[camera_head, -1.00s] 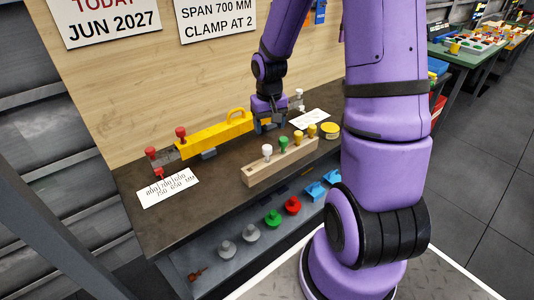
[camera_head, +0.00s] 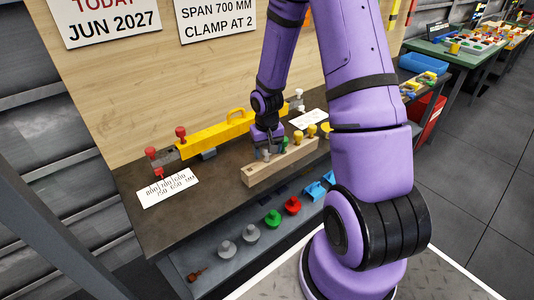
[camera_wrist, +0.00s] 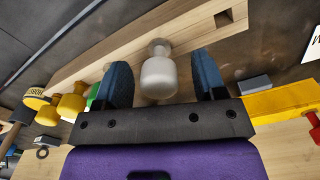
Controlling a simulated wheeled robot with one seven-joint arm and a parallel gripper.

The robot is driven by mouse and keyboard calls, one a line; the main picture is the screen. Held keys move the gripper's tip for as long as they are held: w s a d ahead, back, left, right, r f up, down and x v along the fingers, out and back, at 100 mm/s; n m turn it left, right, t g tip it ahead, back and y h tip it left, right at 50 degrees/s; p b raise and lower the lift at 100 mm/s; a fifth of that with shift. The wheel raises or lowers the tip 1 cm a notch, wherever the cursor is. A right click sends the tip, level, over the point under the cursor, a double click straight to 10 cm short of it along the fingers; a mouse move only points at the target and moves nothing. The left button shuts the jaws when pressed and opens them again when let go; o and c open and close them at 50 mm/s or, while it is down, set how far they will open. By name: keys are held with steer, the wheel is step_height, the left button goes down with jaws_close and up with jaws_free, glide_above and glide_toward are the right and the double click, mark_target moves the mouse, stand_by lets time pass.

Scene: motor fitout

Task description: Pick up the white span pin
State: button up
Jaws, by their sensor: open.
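The white span pin (camera_wrist: 158,76) stands in the wooden rack (camera_head: 258,177), its round white head up. In the wrist view it lies between my two blue fingers, with a gap on each side. My gripper (camera_wrist: 163,78) is open around it and holds nothing. In the head view my gripper (camera_head: 267,150) is over the left half of the rack and mostly hides the white pin. The rack also shows in the wrist view (camera_wrist: 190,28), with an empty square hole near one end.
A green pin (camera_wrist: 93,96) and yellow pins (camera_wrist: 72,103) stand in the same rack beside the white one. A yellow bar with a handle (camera_head: 210,135) lies behind. Red knobs (camera_head: 180,132) stand at its left end.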

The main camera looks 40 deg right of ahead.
steer(key=shift+f, duration=0.8)
steer(key=c, duration=1)
steer(key=shift+r, duration=5)
